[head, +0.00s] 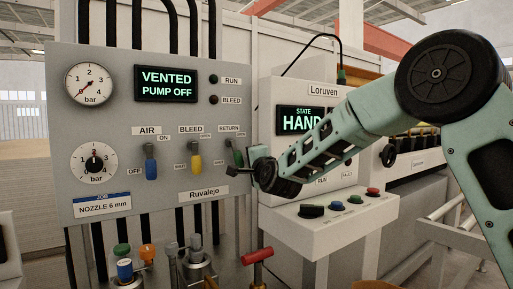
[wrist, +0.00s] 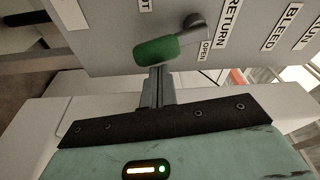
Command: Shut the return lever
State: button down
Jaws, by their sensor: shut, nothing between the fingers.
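The return lever has a green handle (head: 238,154) on a grey pivot, beneath the RETURN label at the right side of the grey panel. In the wrist view its green handle (wrist: 160,50) slants away from the pivot, and an OPEN label sits beside the pivot. My gripper (head: 233,171) is at the lever's lower end, in front of the panel. In the wrist view my closed fingers (wrist: 157,72) point at the handle's side, with nothing between them. Whether the tips touch the handle I cannot tell. Part of the lever's lower end is hidden by my gripper in the head view.
The yellow bleed lever (head: 195,165) and blue air lever (head: 151,168) stand to the left, handles down. The display (head: 166,83) reads VENTED, PUMP OFF. The Loruven box (head: 286,92) is close on the right, behind my arm. A red T-handle (head: 257,255) stands below.

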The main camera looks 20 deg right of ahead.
jog(key=shift+s+a+f+m+b, duration=0.15)
jog(key=shift+a+m+b, duration=0.1)
jog(key=shift+m+b, duration=0.25)
jog(key=shift+a+f+m+b, duration=0.15)
jog(key=shift+a+m+b, duration=0.15)
jog(key=shift+m, duration=0.4)
jog(key=shift+g, duration=0.3)
